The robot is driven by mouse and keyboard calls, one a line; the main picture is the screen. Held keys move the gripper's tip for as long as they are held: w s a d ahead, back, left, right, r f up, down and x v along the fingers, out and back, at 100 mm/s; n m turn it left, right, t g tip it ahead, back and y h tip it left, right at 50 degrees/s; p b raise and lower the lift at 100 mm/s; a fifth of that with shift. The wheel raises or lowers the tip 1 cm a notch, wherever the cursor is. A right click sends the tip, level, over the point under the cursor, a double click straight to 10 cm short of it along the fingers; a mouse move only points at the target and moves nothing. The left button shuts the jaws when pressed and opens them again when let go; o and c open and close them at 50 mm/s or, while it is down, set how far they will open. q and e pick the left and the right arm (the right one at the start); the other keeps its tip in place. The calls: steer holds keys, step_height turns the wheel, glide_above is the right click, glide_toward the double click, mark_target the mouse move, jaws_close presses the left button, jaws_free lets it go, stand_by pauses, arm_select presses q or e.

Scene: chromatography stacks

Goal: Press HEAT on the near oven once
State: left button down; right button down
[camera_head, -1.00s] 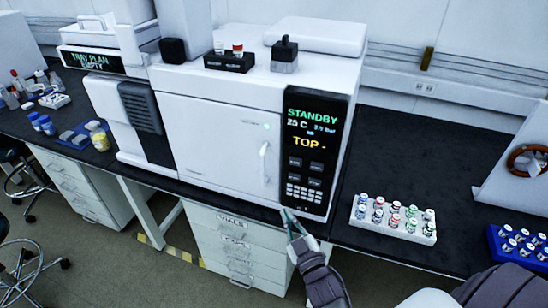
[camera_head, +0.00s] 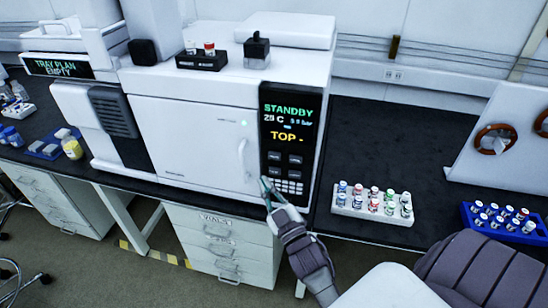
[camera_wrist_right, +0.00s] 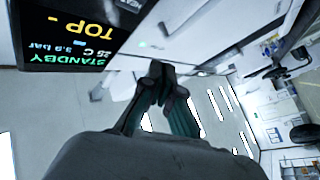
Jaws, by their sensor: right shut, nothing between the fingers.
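The near oven (camera_head: 190,140) is a white box on the dark bench, its door closed, with a black control panel (camera_head: 289,135) at its right. The screen reads STANDBY, 25 C and TOP. Small dark buttons (camera_head: 275,163) and a keypad sit below the text; their labels are too small to read. My right gripper (camera_head: 266,185) is shut and empty, its tips at the panel's lower left edge, near the door handle. I cannot tell whether they touch. In the right wrist view the shut fingers (camera_wrist_right: 162,70) point toward the oven, with the screen upside down at upper left. My left gripper is out of view.
A white rack of capped vials (camera_head: 345,208) stands on the bench right of the oven, and a blue vial rack (camera_head: 478,226) is farther right. A black vial holder (camera_head: 202,62) sits on the oven top. The bench behind the white rack is clear.

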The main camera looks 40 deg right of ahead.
mark_target(270, 154)
steer(key=shift+w+d+b, duration=0.3)
steer(key=shift+w+d, duration=0.85)
steer(key=shift+d, duration=0.2)
steer(key=shift+w+d+b, duration=0.3)
steer(key=shift+w+d, duration=0.8)
steer(key=shift+d, duration=0.25)
steer(key=shift+w+d, duration=0.15)
steer(key=shift+w+d, duration=0.15)
steer(key=shift+d, duration=0.05)
steer(key=shift+w+d, duration=0.3)
steer(key=shift+d, duration=0.05)
steer(key=shift+a, duration=0.1)
stand_by(0.3)
steer(key=shift+s+a, duration=0.6)
steer(key=shift+a, duration=0.05)
